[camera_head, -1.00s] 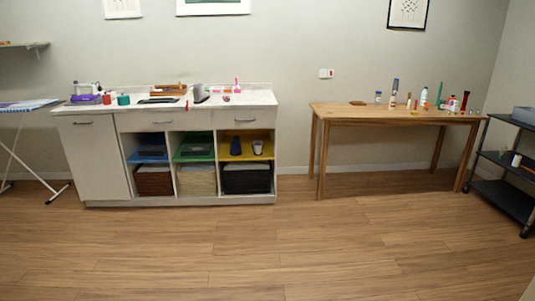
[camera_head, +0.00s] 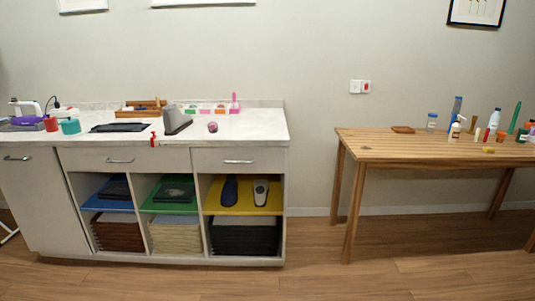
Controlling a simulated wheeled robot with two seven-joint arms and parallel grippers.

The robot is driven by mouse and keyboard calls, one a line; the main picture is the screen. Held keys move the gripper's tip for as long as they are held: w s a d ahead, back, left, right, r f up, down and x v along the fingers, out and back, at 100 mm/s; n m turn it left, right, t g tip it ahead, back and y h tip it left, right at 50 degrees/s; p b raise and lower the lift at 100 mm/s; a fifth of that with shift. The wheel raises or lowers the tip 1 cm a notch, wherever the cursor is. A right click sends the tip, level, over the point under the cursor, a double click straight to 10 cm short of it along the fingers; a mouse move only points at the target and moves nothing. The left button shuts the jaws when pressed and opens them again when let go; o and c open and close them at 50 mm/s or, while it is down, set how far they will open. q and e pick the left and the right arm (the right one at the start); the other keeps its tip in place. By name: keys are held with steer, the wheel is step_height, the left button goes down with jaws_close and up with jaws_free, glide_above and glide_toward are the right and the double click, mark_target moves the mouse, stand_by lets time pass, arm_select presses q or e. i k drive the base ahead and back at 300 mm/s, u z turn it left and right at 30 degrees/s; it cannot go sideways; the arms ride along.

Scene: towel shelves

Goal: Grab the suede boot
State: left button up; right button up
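I cannot tell for certain which object is the suede boot. Two shoe-like items stand on the yellow shelf (camera_head: 270,211) in the right-hand cubby of the white cabinet (camera_head: 204,205). One is a dark navy item (camera_head: 229,191). Beside it, to the right and apart from it, is a pale grey-white item (camera_head: 261,192) with a dark lower part. A grey wedge-shaped object (camera_head: 176,120) stands on the countertop above; its material is too small to tell. Neither of my grippers is in view.
Blue (camera_head: 98,203) and green (camera_head: 152,206) shelves hold dark folded cloths. Folded towels fill the lower cubbies. The counter (camera_head: 255,127) carries several small objects. A wooden table (camera_head: 395,151) with bottles stands at the right. The wooden floor (camera_head: 310,275) in front looks clear.

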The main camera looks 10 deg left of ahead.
mark_target(175, 121)
steer(key=u, duration=0.3)
steer(key=i, duration=2.35)
steer(key=u, duration=0.4)
